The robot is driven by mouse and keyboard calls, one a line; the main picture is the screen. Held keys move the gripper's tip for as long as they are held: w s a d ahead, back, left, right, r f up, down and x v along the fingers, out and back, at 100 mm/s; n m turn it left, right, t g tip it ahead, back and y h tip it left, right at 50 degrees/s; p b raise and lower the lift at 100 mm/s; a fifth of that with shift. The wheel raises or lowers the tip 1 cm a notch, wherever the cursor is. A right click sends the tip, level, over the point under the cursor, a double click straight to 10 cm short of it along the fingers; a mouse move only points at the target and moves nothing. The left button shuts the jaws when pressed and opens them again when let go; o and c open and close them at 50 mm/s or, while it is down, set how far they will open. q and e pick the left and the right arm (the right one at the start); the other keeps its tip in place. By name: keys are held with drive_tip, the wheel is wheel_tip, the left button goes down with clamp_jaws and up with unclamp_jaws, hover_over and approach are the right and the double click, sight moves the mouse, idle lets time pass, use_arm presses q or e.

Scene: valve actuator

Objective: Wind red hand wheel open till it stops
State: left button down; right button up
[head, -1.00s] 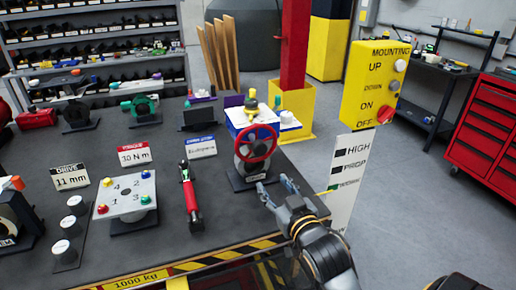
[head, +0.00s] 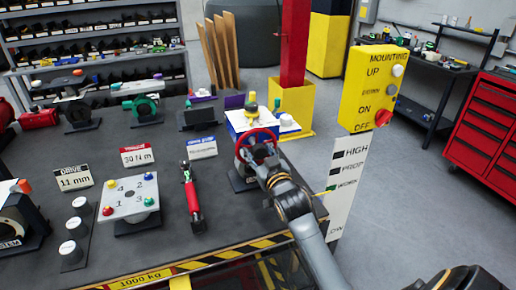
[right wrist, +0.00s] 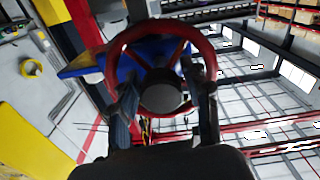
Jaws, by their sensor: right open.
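The red hand wheel (head: 248,146) stands upright on its valve actuator (head: 238,172) near the right edge of the dark bench. My right gripper (head: 262,160) is in front of the wheel and covers its lower right part in the head view. In the right wrist view the red wheel (right wrist: 203,50) fills the middle, with its grey hub between the two fingers of my right gripper (right wrist: 165,108). The fingers are spread apart and reach to the lower left and lower right of the rim. Whether they touch the rim I cannot tell. My left gripper is not in view.
A red and black tool (head: 192,195) and a plate with numbered coloured knobs (head: 131,197) lie left of the wheel. A blue and white box (head: 240,121) stands close behind it. A yellow control box (head: 372,88) stands to the right.

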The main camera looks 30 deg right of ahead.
drive_tip(key=shift+w, duration=0.25)
drive_tip(key=c, duration=0.9)
